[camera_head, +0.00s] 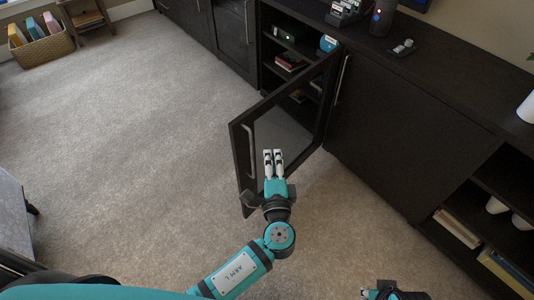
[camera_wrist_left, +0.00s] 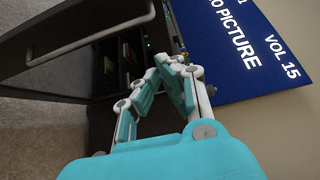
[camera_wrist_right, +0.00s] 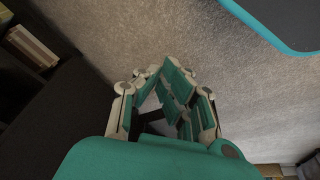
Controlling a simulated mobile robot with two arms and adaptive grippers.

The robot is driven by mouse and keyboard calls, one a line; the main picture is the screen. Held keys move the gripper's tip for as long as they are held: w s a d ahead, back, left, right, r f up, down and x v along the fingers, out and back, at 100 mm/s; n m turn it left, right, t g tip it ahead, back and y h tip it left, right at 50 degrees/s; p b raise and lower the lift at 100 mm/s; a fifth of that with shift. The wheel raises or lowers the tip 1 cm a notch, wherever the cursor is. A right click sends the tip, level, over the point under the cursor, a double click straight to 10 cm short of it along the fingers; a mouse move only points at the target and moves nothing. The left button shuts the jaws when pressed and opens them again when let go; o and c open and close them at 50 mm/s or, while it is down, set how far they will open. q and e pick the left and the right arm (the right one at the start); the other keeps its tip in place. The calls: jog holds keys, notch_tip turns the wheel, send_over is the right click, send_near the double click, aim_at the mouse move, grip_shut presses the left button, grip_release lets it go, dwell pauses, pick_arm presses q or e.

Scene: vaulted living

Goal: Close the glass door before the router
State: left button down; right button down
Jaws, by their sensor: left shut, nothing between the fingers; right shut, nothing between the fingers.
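The dark-framed glass door (camera_head: 240,135) stands wide open, jutting out from the media cabinet over the carpet. Its pale handle (camera_head: 250,150) is near the free edge; the door and handle also show in the left wrist view (camera_wrist_left: 90,40). Behind it, on the cabinet's upper shelf, sits a black box with a green light, likely the router (camera_head: 286,32). My left gripper (camera_head: 273,153) is shut and empty, overlapping the door's lower part in the head view; contact cannot be told. My right gripper (camera_head: 366,292) is shut and empty, low at the bottom edge.
Books (camera_head: 290,61) and a blue item (camera_head: 328,43) sit in the open bay. A closed dark cabinet front (camera_head: 400,130) is to the right, then open shelves (camera_head: 510,180). A basket (camera_head: 40,48) stands far left. The carpet left of the door is clear.

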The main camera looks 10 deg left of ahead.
pick_arm(q)
send_near(258, 114)
jog(key=w+d, duration=0.3)
jog(key=shift+w+a+f, duration=0.1)
jog(key=shift+w+a, duration=0.25)
jog(key=shift+a, duration=0.35)
jog(key=shift+w+a, duration=0.35)
jog(key=shift+a, duration=0.35)
jog(key=shift+w+a, duration=0.35)
jog(key=shift+a, duration=0.35)
jog(key=shift+a, duration=0.1)
